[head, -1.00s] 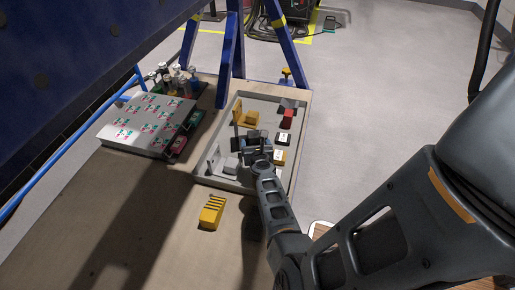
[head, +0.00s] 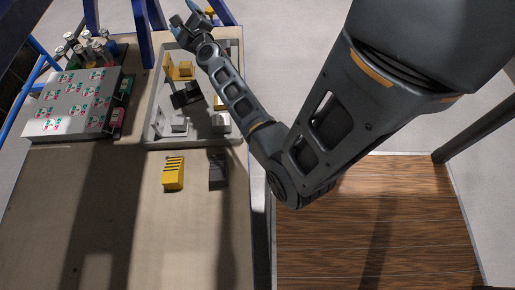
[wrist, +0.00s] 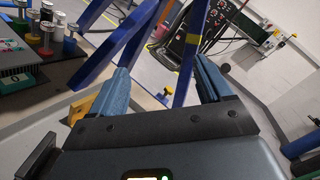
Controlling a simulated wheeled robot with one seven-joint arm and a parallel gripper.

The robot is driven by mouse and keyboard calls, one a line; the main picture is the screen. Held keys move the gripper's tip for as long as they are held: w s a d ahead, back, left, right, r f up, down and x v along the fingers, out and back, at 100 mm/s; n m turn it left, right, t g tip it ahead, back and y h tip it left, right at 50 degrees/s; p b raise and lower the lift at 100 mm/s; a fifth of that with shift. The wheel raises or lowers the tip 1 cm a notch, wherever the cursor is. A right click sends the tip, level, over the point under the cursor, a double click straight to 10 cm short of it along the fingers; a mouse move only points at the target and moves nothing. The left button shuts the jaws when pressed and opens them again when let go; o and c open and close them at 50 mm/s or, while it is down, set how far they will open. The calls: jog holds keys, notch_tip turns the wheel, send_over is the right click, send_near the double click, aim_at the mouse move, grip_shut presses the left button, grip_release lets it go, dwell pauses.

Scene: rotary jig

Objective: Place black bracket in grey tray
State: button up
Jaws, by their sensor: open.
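The grey tray (head: 152,120) stands on the wooden table in the head view. A black bracket-like piece (head: 186,96) lies inside it near the middle, slightly turned, apart from my gripper. My gripper (head: 185,15) is open and raised over the far end of the tray. Its two blue-grey fingers stand apart with nothing between them in the wrist view (wrist: 160,68). My forearm hides part of the tray's right side.
A yellow ribbed block (head: 174,173) and a dark grey block (head: 217,170) sit on the table in front of the tray. A yellow part (head: 183,70) is in the tray. A grey panel with coloured marks (head: 72,102) stands left. Blue frame legs (head: 143,30) rise behind.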

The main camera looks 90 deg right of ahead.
notch_tip(320, 180, up, 11)
jog(key=n+t, duration=0.4)
jog(key=n, duration=0.4)
jog(key=w+a+r+n+t+y, duration=0.1)
jog(key=a+r+n+t+y, duration=0.4)
jog(key=n, duration=0.8)
jog(key=s+a+f+n+g+y, duration=0.1)
jog(key=s+a+f+n+y, duration=0.3)
jog(key=a, duration=0.5)
jog(key=s+a+f+n+y, duration=0.25)
jog(key=s+a+n, duration=0.3)
jog(key=a, duration=0.35)
jog(key=s+a+f+n+g+y, duration=0.1)
jog(key=s+a+f+n+y, duration=0.1)
jog(key=s+a+f+n, duration=0.5)
jog(key=s+a+r+n+g+y, duration=0.1)
jog(key=s+a+r, duration=0.1)
jog(key=a, duration=0.7)
jog(key=s+a+r+n+g+y, duration=0.1)
jog(key=s+a+r, duration=0.2)
jog(key=a, duration=0.6)
jog(key=shift+v, duration=1.1)
